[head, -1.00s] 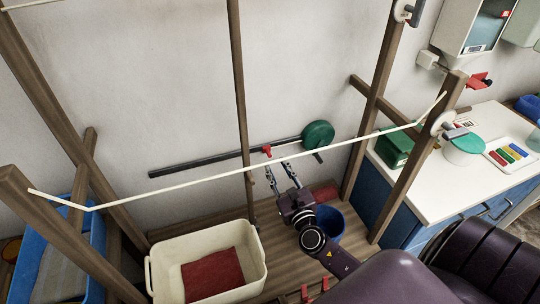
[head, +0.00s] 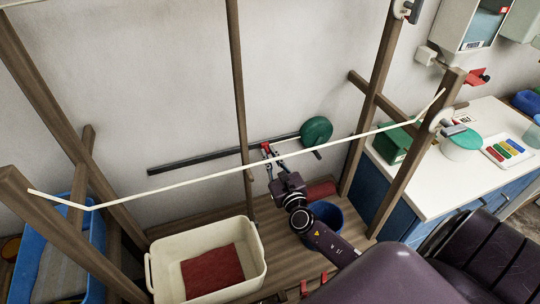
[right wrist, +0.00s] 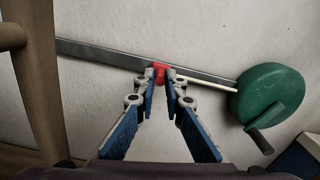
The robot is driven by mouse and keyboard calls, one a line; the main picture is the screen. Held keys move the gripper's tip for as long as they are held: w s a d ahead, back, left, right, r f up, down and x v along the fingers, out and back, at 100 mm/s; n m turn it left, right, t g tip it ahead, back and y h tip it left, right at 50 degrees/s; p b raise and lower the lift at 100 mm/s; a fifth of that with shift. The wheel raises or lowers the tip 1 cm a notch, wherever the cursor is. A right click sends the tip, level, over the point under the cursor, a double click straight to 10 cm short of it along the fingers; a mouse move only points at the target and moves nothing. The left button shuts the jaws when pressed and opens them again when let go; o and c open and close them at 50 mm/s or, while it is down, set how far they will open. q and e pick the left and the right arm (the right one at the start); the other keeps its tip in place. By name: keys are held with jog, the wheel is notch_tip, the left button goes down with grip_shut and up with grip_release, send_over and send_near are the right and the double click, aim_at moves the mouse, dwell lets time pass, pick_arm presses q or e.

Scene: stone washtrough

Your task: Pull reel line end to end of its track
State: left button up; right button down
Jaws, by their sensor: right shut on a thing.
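A green reel (head: 316,131) is mounted on the wall at the right end of a dark straight track (head: 200,160). The red line end (right wrist: 160,72) sits on the track a short way left of the reel. A pale line runs from it to the reel (right wrist: 268,94) in the right wrist view. My right gripper (right wrist: 166,80) is shut on the red line end, its fingertips at either side. In the head view the right gripper (head: 272,153) partly covers the line end. The left gripper is not in view.
A white clothesline (head: 255,168) stretches across in front, between wooden posts. A thin post (head: 239,90) stands before the track. A cream tub (head: 255,258) with red cloth and a blue bucket (head: 327,219) stand below. A white counter (head: 440,190) is at right.

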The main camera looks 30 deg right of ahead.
dwell(0.3)
jog(key=a, duration=0.2)
jog(key=w+a, duration=0.1)
jog(key=a, duration=0.1)
jog(key=shift+a+p, duration=0.3)
jog(key=shift+a, duration=0.1)
jog(key=c, duration=2)
grip_release()
jog(key=shift+d, duration=0.1)
jog(key=shift+v, duration=4)
jog(key=shift+d, duration=0.15)
